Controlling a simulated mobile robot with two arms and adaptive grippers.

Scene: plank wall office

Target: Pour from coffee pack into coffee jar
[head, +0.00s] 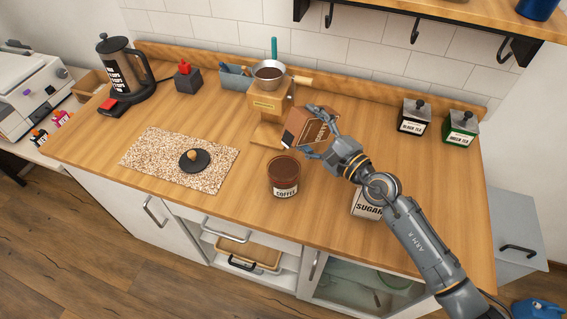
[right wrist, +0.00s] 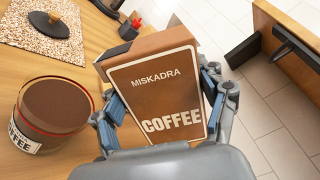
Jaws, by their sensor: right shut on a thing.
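The coffee pack (head: 298,129) is a brown box that my right gripper (head: 322,131) holds, shut around its sides. The pack is tilted, above and behind the jar in the head view. Its "MISKADRA COFFEE" label (right wrist: 160,95) faces the right wrist camera. The coffee jar (head: 284,176) stands upright on the counter, open at the top, with a white "COFFEE" label and brown contents. The jar (right wrist: 55,113) also shows at left in the right wrist view, apart from the pack. No stream of coffee shows. My left gripper is not in view.
A wooden coffee grinder (head: 268,104) stands behind the pack. A speckled mat (head: 150,150) with a dark round lid (head: 195,161) lies at left. A sugar container (head: 367,205) stands partly behind my right arm. Two tea canisters (head: 414,118) (head: 460,128) stand at back right.

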